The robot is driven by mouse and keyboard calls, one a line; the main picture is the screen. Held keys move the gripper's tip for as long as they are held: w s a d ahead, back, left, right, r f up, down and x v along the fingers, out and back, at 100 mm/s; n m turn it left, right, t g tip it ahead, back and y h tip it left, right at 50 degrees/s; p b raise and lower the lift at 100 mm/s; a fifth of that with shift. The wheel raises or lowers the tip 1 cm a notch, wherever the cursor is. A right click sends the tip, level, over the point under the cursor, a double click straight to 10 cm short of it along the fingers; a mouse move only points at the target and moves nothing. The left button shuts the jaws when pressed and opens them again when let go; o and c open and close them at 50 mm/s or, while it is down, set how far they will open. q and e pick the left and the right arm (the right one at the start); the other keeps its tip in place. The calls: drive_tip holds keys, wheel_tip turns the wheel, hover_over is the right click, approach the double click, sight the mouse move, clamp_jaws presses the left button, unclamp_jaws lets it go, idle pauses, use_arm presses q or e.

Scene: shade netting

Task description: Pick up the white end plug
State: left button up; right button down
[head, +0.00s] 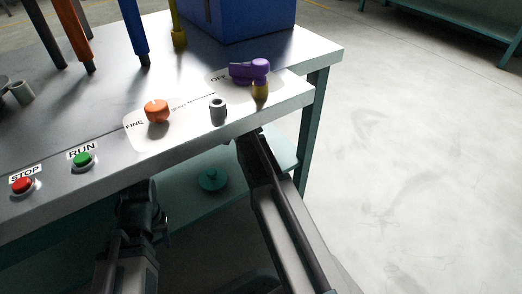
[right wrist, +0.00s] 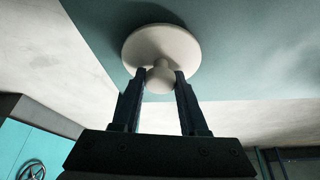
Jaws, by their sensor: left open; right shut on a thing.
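The white end plug (right wrist: 160,45) is a round, pale disc with a rounded knob, seen in the right wrist view. My right gripper (right wrist: 161,78) is shut on its knob, one finger on each side, with the disc beyond the fingertips. In the head view my right arm reaches to the bench's front edge; I cannot make out the plug there. My left gripper (head: 140,194) is dark, open and below the bench's front edge, apart from the plug. Its fingers are hard to make out in the shade.
The bench top (head: 100,105) carries a red STOP button (head: 23,185), green RUN button (head: 83,159), orange knob (head: 157,111), grey cylinder (head: 218,110), purple handle (head: 250,70) and blue box (head: 235,20). A teal disc (head: 212,180) lies on the lower shelf.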

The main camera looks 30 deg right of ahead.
drive_tip(key=shift+r+p, duration=0.55)
drive_tip(key=shift+r, duration=0.1)
wheel_tip(320, 180, up, 3)
drive_tip(key=p, duration=0.3)
drive_tip(key=shift+f, duration=0.1)
drive_tip(key=s+a, duration=1)
drive_tip(key=s, duration=0.2)
drive_tip(key=shift+a+r+p, duration=0.2)
drive_tip(key=shift+r+p, duration=0.15)
drive_tip(key=shift+r, duration=0.1)
drive_tip(key=shift+s, duration=0.1)
